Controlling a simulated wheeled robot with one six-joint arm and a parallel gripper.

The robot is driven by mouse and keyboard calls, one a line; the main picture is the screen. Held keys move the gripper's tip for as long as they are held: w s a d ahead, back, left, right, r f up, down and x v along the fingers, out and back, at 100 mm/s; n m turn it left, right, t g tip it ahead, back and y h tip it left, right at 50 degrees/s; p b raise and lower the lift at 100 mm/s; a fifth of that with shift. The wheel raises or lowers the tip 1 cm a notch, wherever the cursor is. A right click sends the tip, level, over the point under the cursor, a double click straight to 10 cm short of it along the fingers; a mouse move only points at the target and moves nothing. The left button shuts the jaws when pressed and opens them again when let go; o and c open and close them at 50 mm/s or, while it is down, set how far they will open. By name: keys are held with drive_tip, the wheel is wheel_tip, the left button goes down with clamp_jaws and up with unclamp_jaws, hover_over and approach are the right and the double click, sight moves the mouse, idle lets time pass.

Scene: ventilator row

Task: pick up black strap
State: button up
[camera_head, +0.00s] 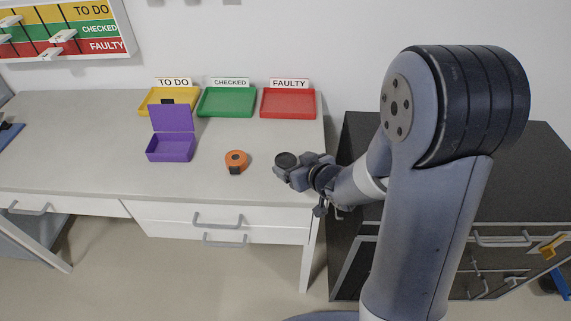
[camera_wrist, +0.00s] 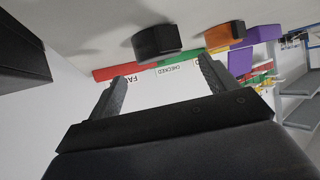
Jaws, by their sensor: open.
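The black strap is a dark round coil (camera_head: 286,160) on the light table near its right end. It also shows in the wrist view (camera_wrist: 157,42), just beyond the fingertips and roughly between them. My gripper (camera_head: 296,174) is low over the table beside the coil. In the wrist view my gripper (camera_wrist: 161,75) has its two fingers spread with nothing between them. The coil appears apart from the fingers. The wrist view is upside down.
An orange tape measure (camera_head: 236,161) and an open purple box (camera_head: 170,150) stand left of the coil. Yellow (camera_head: 146,106), green (camera_head: 227,102) and red (camera_head: 288,103) trays line the wall. A dark cabinet (camera_head: 520,160) stands right of the table. The table front is clear.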

sight(287, 161)
drive_tip(key=shift+x, duration=2.8)
drive_tip(key=shift+s+d+f, duration=0.1)
drive_tip(key=shift+f, duration=0.05)
drive_tip(key=shift+c, duration=0.2)
drive_tip(key=c, duration=1.1)
